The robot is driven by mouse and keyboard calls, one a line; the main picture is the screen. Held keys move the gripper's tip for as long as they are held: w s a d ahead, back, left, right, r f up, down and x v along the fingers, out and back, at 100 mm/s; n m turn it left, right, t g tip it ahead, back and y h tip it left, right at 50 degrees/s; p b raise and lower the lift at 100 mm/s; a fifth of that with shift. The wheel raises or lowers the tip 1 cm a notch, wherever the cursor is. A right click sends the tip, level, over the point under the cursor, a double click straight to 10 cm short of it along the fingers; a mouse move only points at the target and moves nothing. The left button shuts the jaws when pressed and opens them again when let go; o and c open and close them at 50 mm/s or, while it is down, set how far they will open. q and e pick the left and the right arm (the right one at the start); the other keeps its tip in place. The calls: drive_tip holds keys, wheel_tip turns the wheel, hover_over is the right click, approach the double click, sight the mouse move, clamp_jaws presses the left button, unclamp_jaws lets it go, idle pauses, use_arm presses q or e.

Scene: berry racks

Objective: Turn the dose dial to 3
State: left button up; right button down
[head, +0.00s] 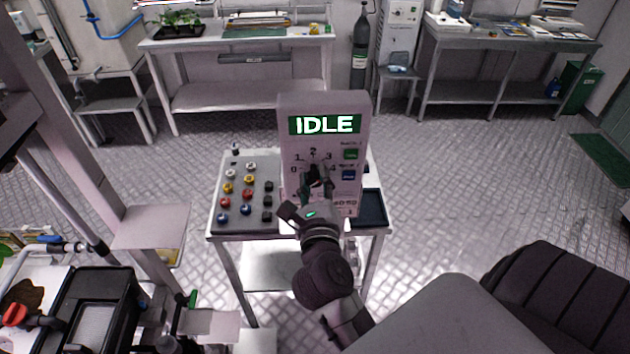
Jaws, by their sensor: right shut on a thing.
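A pale upright control box (285,125) stands on a small cart and its green display (324,124) reads IDLE. On its front is a dial scale with the number 3 (328,156) at the upper right, 2 at the top and 1 at the upper left. My right gripper (315,178) reaches up from below and is shut on the dose dial at the centre of this scale. The fingers cover most of the dial, so I cannot tell where its pointer stands. My left gripper is not in view.
The box also has a green button (350,154) and a blue button (348,174) at the right. A dark panel (232,205) with several coloured knobs lies left of the box, and a dark tray (372,208) lies right of it. Benches line the back.

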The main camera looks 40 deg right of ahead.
sight(314, 127)
drive_tip(key=shift+f, duration=0.15)
idle(0.3)
drive_tip(key=c, duration=0.8)
unclamp_jaws()
drive_tip(key=shift+c, duration=0.2)
wheel_tip(314, 127, up, 10)
drive_tip(key=shift+r, duration=0.1)
